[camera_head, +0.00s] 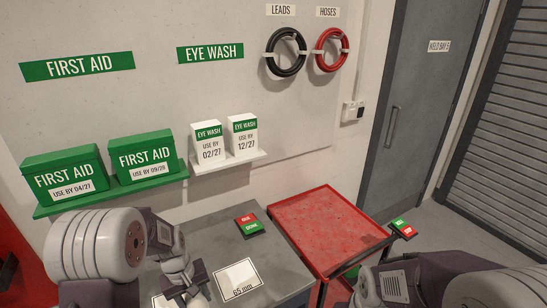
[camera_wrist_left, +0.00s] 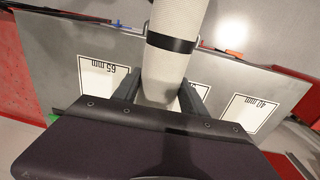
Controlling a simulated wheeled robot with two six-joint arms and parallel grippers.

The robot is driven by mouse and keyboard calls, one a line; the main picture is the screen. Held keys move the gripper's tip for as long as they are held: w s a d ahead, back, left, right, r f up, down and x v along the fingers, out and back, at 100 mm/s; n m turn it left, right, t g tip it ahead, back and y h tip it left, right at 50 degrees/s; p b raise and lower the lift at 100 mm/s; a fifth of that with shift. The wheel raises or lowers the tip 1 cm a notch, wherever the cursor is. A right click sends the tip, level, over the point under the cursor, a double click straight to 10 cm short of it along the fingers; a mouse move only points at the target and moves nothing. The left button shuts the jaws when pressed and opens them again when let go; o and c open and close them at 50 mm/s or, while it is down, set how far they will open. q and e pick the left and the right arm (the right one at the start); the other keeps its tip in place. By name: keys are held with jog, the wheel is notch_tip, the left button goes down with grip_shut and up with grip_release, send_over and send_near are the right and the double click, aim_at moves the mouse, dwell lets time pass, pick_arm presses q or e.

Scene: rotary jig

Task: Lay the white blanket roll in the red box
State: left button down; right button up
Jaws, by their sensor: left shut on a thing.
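The white blanket roll (camera_wrist_left: 165,72) is a pale textured cylinder with a black band around it, in the left wrist view. My left gripper (camera_wrist_left: 162,95) is shut on it, with one dark finger on each side. The roll's far end runs out of the top of that view. In the head view my left arm reaches over the grey bench at the lower left, and I cannot make out the roll clearly there. My right arm shows at the lower right, but its gripper is out of frame. I cannot identify the red box for certain.
A red tray-topped cart (camera_head: 322,232) stands empty right of the grey bench (camera_head: 205,232). A red and green block (camera_head: 250,225) and a "65 mm" card (camera_head: 238,280) lie on the bench. Green first aid boxes (camera_head: 145,157) and white eye wash boxes (camera_head: 208,145) sit on wall shelves.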

aim_at(204, 305)
pick_arm(q)
jog(key=shift+s+d+r+m, duration=0.15)
jog(key=shift+s+d+m, duration=0.15)
jog(key=shift+s+m, duration=0.2)
jog(key=shift+s+d+r+m, duration=0.15)
jog(key=shift+s+d+m, duration=0.1)
jog(key=shift+s+m, duration=0.2)
jog(key=m, duration=0.1)
jog(key=d+m, duration=0.1)
jog(key=shift+w+d+f+m, duration=0.15)
jog(key=shift+w+d+m, duration=0.1)
jog(key=shift+m, duration=0.1)
jog(key=shift+s+d+m, duration=0.2)
jog(key=shift+s+m, duration=0.05)
jog(key=shift+m, duration=0.15)
jog(key=shift+s, duration=0.4)
jog(key=shift+w, duration=0.1)
pick_arm(e)
jog(key=shift+s, duration=0.1)
pick_arm(q)
jog(key=shift+w, duration=0.15)
